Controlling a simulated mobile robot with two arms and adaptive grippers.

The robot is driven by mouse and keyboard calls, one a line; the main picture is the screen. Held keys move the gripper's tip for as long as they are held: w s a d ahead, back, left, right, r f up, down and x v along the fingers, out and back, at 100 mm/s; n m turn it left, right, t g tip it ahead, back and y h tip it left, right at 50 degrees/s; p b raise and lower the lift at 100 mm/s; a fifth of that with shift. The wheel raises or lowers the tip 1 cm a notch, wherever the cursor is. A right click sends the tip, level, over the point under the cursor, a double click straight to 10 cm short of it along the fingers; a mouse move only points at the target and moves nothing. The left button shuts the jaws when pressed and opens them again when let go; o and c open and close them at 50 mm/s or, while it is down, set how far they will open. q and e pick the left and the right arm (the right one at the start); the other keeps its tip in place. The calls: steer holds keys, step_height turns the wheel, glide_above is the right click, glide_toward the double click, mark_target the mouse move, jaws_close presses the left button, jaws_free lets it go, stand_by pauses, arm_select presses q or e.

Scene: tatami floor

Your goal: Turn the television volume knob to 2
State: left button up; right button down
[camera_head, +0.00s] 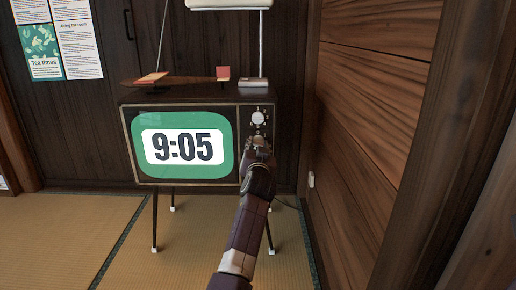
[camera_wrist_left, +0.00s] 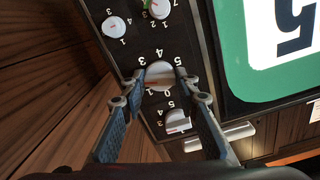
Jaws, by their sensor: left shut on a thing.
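The television (camera_head: 182,101) stands on thin legs, its screen reading 9:05. In the head view my left gripper (camera_head: 257,146) is in front of the right-hand control panel, and a white knob (camera_head: 258,118) shows above it. In the left wrist view my left gripper (camera_wrist_left: 160,82) has its two fingers on either side of a round pale knob (camera_wrist_left: 160,72), shut on it. Numbers 0, 1, 3, 4 and 5 show around this knob; the 2 is hidden, probably by a finger. A small red mark on the knob seems near the 1. No label shows which knob is volume. My right gripper is out of view.
Other knobs (camera_wrist_left: 116,27) and (camera_wrist_left: 178,121) sit close by on the panel. A lamp base (camera_head: 253,82) and a wooden model plane (camera_head: 175,80) stand on the television. A wooden wall (camera_head: 365,120) is close on the right. Tatami floor (camera_head: 60,235) is clear at left.

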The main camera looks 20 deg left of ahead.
arm_select(q)
steer(key=shift+f+n, duration=0.2)
steer(key=shift+n, duration=0.4)
steer(key=o, duration=1.1)
steer(key=shift+r, duration=0.15)
steer(key=shift+o, duration=0.2)
steer(key=shift+s, duration=0.1)
steer(key=v, duration=0.7)
steer(key=shift+s+d, duration=0.1)
steer(key=shift+s, duration=0.05)
